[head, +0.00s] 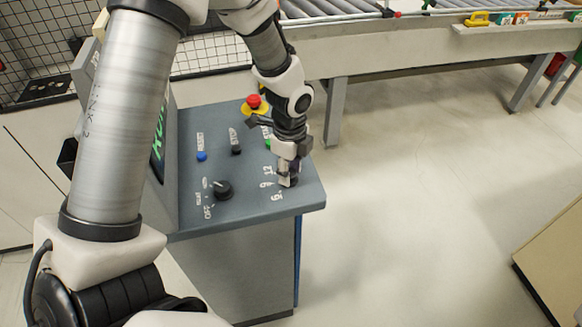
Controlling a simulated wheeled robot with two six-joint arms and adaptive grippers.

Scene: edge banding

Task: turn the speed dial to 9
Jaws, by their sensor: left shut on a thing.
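A grey control console (250,205) stands in the middle of the head view with a sloped top panel. The speed dial (293,181) is a dark knob at the panel's right front, beside the printed marks 6, 9 and 12. My left gripper (287,178) points down at the dial and is shut on it. Its fingers cover most of the dial, so I cannot read where its pointer stands. My right gripper is not in view.
The panel also carries a black rotary switch (223,189), a blue reset button (202,156), a black stop button (236,150) and a red emergency stop (253,101). A green-lettered screen (159,135) rises at left. A roller conveyor (420,50) runs behind.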

